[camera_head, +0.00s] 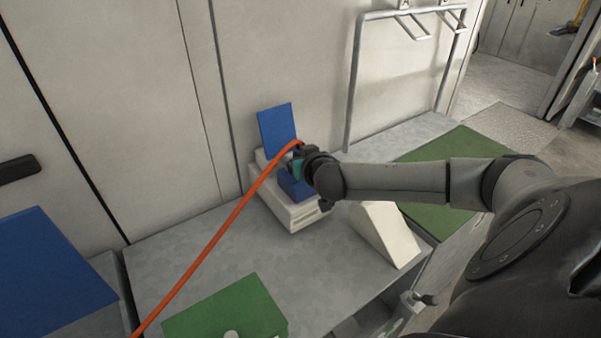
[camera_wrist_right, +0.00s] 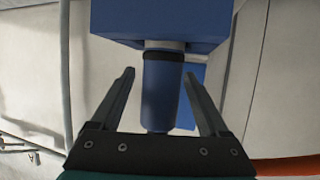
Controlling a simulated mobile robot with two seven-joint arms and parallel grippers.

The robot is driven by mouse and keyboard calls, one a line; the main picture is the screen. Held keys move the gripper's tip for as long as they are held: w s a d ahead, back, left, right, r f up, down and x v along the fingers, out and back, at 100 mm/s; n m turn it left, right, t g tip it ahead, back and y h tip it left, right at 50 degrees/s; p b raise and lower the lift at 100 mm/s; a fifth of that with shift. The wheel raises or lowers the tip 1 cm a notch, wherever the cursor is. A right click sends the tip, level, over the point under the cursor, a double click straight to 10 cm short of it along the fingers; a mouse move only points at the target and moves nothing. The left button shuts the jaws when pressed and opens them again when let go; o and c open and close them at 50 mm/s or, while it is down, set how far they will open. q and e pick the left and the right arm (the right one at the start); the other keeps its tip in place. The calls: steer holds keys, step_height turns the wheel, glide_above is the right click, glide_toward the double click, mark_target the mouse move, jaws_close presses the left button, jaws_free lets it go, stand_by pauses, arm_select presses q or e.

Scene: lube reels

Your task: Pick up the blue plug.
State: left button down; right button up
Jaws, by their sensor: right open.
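The blue plug (camera_wrist_right: 158,95) is a blue cylinder with a dark ring and a grey collar, joined to a blue box (camera_wrist_right: 160,20) in the right wrist view. My right gripper (camera_wrist_right: 158,75) is open, with one finger on each side of the plug and gaps visible between. In the head view my right gripper (camera_head: 292,160) is at the blue box (camera_head: 293,186) on a white base (camera_head: 292,215), and it hides the plug. My left gripper is in neither view.
An orange cable (camera_head: 215,238) runs from near my right gripper to the lower left. A blue panel (camera_head: 277,128) stands behind it. A white wedge (camera_head: 385,235), a green panel (camera_head: 228,312) and a green mat (camera_head: 455,150) are on the grey bench (camera_head: 165,255). A metal rack (camera_head: 353,90) stands behind.

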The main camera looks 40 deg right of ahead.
steer(key=shift+w, duration=0.1)
steer(key=shift+c, duration=0.3)
jaws_close()
stand_by(0.4)
